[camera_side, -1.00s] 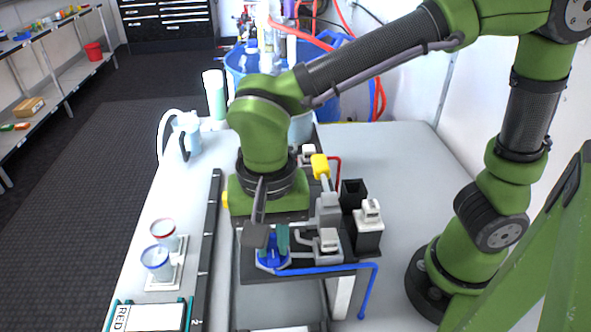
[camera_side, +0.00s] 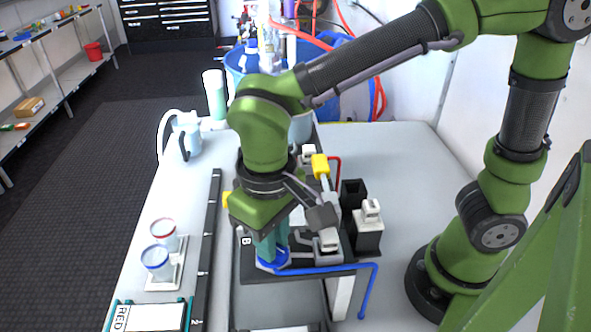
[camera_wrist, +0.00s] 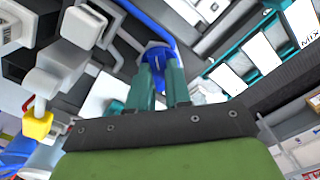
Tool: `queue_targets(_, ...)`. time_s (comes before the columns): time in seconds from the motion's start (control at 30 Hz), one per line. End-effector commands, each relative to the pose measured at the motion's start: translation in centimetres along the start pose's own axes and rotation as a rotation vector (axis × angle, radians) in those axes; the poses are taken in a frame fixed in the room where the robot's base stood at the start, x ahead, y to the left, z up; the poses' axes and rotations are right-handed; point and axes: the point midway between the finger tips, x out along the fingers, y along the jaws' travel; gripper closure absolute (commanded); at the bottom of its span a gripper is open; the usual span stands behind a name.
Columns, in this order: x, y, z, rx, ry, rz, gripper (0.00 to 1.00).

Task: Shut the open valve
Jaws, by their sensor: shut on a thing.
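The blue valve (camera_side: 272,265) sits at the front of the dark proportioner plate, with a blue pipe (camera_side: 335,268) running right from it and bending down. My gripper (camera_side: 271,254) points down over this valve, its teal fingers shut on the blue handle. In the wrist view, the two fingertips (camera_wrist: 160,72) stand on either side of the blue handle (camera_wrist: 157,58). The fingers hide part of the handle, so its exact angle is hard to tell. A yellow valve part (camera_side: 320,166) stands farther back on the plate and also shows in the wrist view (camera_wrist: 38,125).
Grey fittings (camera_side: 327,240) stand close right of my gripper, with a black-and-white block (camera_side: 369,228) beyond them. Two cups (camera_side: 157,262) stand on a tray at left. A blue tub (camera_side: 327,105) is at the back. The table's right side is clear.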

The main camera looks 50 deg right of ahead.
Motion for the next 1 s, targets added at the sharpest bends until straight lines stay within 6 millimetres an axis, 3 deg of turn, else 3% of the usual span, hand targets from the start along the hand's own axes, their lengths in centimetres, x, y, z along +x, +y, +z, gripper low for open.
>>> queue_targets(0.6, -0.14, 0.01, -0.06, -0.542, 0.002, -0.001, 1.0)
queue_targets(1.0, -0.16, 0.01, -0.07, -0.717, 0.003, -0.001, 1.0)
